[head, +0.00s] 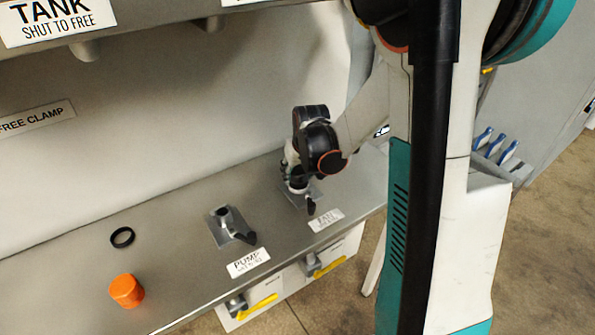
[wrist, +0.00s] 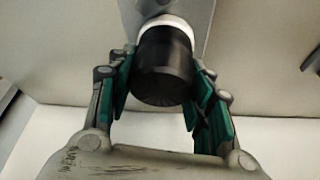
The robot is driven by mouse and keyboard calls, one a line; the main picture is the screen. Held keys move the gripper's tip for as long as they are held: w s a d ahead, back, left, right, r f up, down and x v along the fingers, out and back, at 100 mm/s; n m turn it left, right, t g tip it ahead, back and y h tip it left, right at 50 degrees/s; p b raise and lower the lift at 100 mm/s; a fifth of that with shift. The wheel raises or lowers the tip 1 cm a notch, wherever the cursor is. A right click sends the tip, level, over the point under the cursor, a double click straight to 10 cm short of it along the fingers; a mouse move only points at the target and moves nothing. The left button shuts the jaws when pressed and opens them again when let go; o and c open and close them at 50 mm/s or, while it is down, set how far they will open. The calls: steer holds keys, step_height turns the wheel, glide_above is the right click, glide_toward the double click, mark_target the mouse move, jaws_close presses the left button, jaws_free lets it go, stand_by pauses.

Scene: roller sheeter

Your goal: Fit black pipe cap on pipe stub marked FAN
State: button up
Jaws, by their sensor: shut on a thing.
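My gripper (wrist: 163,64) is shut on the black pipe cap (wrist: 165,72), with a green-padded finger on either side of it. In the wrist view the cap's far end is against a pale ring (wrist: 168,22) above a grey plate; I cannot tell how far it sits on the stub. In the head view my gripper (head: 293,165) is low over the mounting plate (head: 299,204) behind the label FAN (head: 326,219). The FAN stub itself is mostly hidden by the gripper and cap.
The stub marked PUMP (head: 226,217) stands open to the left, with a dark lever beside it. A black ring (head: 122,237) and an orange cap (head: 127,291) lie farther left on the grey counter (head: 175,258). Yellow-handled valves (head: 258,306) are below the front edge.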

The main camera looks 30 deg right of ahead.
steer(key=shift+f, duration=0.1)
steer(key=o, duration=1.1)
steer(key=v, duration=1.2)
steer(key=shift+s, duration=0.1)
steer(key=shift+f, duration=0.1)
